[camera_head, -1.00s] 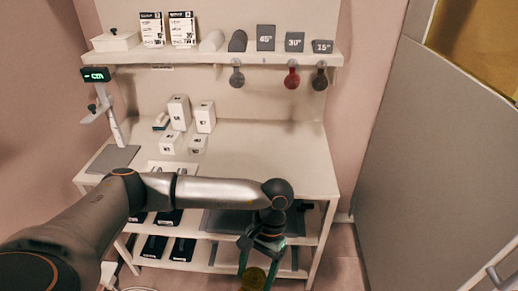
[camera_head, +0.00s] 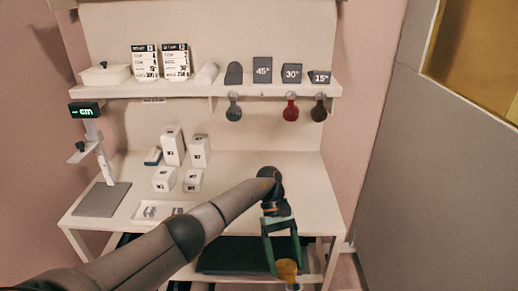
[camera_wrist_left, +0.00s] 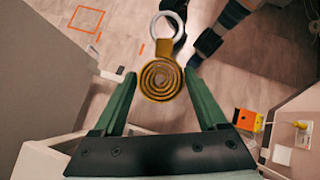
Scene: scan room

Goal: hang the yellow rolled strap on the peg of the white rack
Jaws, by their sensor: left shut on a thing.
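The yellow rolled strap (camera_head: 287,269) is a flat coil with a pale ring, near the bottom edge of the head view. My left gripper (camera_head: 285,264) is shut on it, in front of the table's front edge and well below the rack. In the left wrist view the coil of the strap (camera_wrist_left: 158,78) sits between my fingertips (camera_wrist_left: 160,74), its ring beyond them. The white rack (camera_head: 170,91) is a wall shelf above the table. A grey, a red and a dark rolled strap hang along its front edge. Between the grey and red ones is a gap; any peg there is too small to make out.
The white table (camera_head: 315,190) holds several white boxes (camera_head: 172,147) and a stand with a green display (camera_head: 85,110). Angle blocks and cards stand on the rack. A grey panel (camera_head: 430,180) rises at the right. Black items lie on the lower shelf.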

